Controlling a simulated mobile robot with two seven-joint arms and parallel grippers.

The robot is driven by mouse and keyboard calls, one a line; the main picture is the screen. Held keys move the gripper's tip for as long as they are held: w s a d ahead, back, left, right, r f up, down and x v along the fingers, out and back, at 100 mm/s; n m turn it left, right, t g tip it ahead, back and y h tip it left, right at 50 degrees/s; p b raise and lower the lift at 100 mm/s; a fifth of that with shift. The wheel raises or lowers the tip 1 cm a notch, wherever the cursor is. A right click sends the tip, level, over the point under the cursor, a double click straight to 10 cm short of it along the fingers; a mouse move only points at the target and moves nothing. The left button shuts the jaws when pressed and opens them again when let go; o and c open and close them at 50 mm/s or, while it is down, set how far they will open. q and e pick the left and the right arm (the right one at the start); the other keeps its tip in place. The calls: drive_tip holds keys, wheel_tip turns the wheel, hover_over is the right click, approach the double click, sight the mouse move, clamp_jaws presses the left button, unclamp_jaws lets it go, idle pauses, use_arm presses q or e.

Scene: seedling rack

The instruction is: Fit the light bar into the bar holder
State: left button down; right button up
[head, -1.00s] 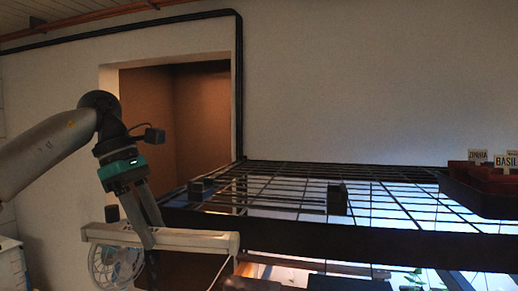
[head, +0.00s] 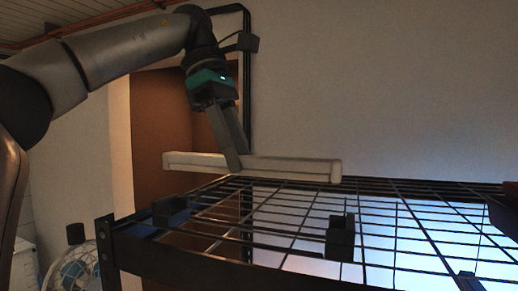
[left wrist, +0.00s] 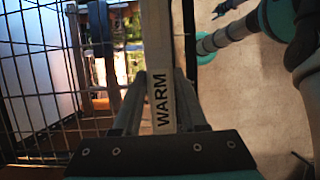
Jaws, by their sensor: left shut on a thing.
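The light bar (head: 285,169) is a long, pale bar, held roughly level. My left gripper (head: 236,160) is shut on it, a little left of its middle. In the left wrist view the bar (left wrist: 157,40) runs between the fingers of the gripper (left wrist: 160,85), with the word WARM on it. The bar holder seems to be two black blocks on the wire rack, a left one (head: 171,210) and a right one (head: 340,240). The bar appears above the rack, apart from both blocks. How far behind them it hangs is unclear. My right gripper is out of view.
The black wire rack (head: 300,236) has a dark front rail (head: 200,265) and a corner post (head: 106,250). A fan (head: 75,272) stands low at the left. A dark tray edge (head: 503,212) shows at the far right. The wall space above the rack is clear.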

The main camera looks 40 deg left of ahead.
use_arm(q)
drive_tip(key=shift+w+d+f, duration=0.1)
drive_tip(key=shift+w+f, duration=0.05)
drive_tip(key=shift+w, duration=0.05)
drive_tip(key=shift+f, duration=0.25)
drive_tip(key=shift+s+f, duration=0.25)
drive_tip(key=shift+f, duration=0.7)
drive_tip(key=shift+w+f, duration=0.1)
drive_tip(key=shift+f, duration=0.55)
drive_tip(key=shift+f+b, duration=0.35)
drive_tip(key=shift+f, duration=0.4)
drive_tip(key=shift+f+b, duration=0.3)
drive_tip(key=shift+f, duration=0.5)
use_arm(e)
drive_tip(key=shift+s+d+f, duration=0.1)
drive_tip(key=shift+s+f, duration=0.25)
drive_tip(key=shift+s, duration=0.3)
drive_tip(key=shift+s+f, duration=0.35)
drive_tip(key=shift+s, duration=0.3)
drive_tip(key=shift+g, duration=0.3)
